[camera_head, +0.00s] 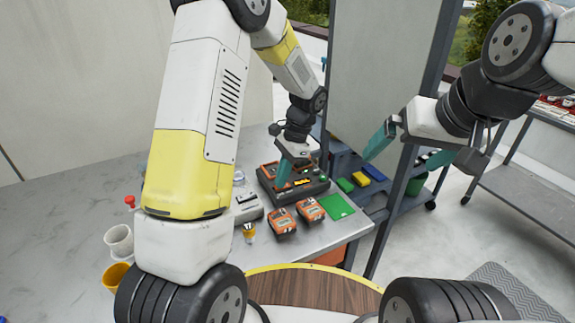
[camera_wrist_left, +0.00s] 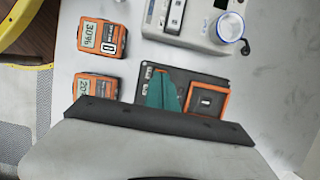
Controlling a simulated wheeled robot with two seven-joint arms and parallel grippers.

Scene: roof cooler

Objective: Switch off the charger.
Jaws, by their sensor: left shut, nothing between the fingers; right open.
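The charger (camera_head: 312,188) is a dark box with orange parts on the grey table, near its right end. A small green spot shows on its top. In the left wrist view the charger (camera_wrist_left: 218,83) has an orange-framed square (camera_wrist_left: 207,102) with a small pale mark; I cannot tell if this is the switch. My left gripper (camera_head: 282,177) is shut and empty, its teal fingers pointing down at the charger. They overlap it in the left wrist view (camera_wrist_left: 162,92); contact cannot be told. My right gripper (camera_head: 404,152) is open and empty, right of the table.
Two orange battery packs (camera_head: 282,223) (camera_head: 311,210) lie in front of the charger, beside a green card (camera_head: 337,206). A grey device (camera_head: 247,207) stands left of it. Cups (camera_head: 118,240) stand at the left. A shelf rack (camera_head: 400,195) stands to the right.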

